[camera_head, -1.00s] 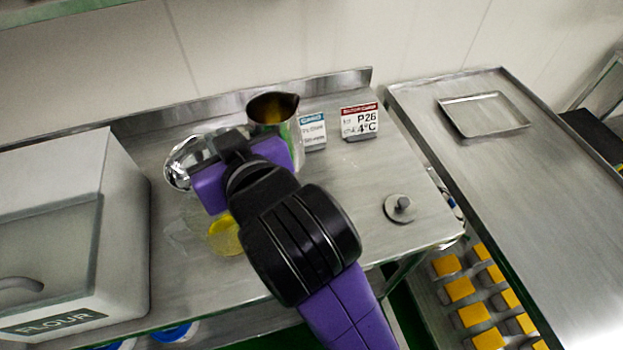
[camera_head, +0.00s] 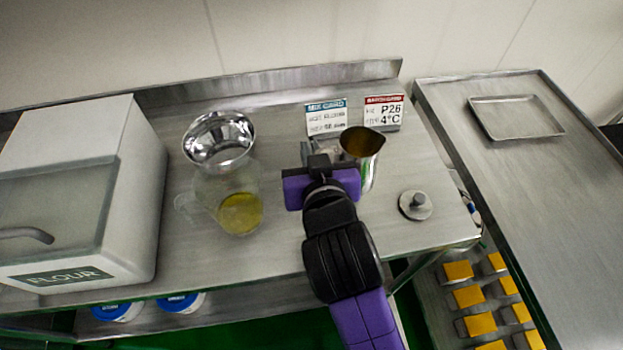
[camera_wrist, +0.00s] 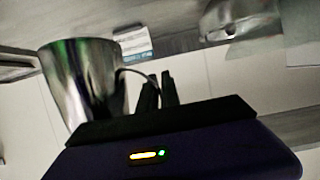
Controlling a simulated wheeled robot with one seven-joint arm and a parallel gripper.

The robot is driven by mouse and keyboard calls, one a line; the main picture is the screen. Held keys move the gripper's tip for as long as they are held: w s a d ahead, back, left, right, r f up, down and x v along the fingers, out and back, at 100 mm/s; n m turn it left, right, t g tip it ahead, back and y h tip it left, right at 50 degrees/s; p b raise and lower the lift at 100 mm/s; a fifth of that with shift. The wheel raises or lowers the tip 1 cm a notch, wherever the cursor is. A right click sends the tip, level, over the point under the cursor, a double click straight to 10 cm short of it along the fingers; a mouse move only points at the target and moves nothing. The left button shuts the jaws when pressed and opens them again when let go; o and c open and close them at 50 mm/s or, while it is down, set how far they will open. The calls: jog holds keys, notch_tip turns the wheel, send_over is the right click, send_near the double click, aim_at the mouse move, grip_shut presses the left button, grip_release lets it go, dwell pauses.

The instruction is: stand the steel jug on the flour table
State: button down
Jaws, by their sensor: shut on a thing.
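The steel jug (camera_head: 366,160) is in my gripper (camera_head: 322,160), above or on the steel table (camera_head: 270,265) that holds the flour bin (camera_head: 95,190). The jug looks nearly upright in the head view, with brownish-yellow contents in its mouth. In the wrist view the jug (camera_wrist: 85,80) stands left of the dark fingers (camera_wrist: 158,92), which are shut at its thin handle. My gripper hides part of the jug in the head view. I cannot tell whether its base touches the table.
Left of the jug stand a glass pitcher (camera_head: 240,212) with yellow liquid and a shiny steel bowl or funnel (camera_head: 218,138). Two cards, a blue one (camera_head: 326,117) and a red one (camera_head: 383,112), stand behind. A round lid with a knob (camera_head: 415,205) lies to the right.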

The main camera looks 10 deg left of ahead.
notch_tip(320, 180, down, 10)
jog(key=shift+r, duration=0.15)
dwell(0.3)
jog(key=c, duration=1.6)
grip_release()
jog(key=shift+o, duration=0.2)
jog(key=b+v, duration=0.1)
jog(key=v, duration=1.1)
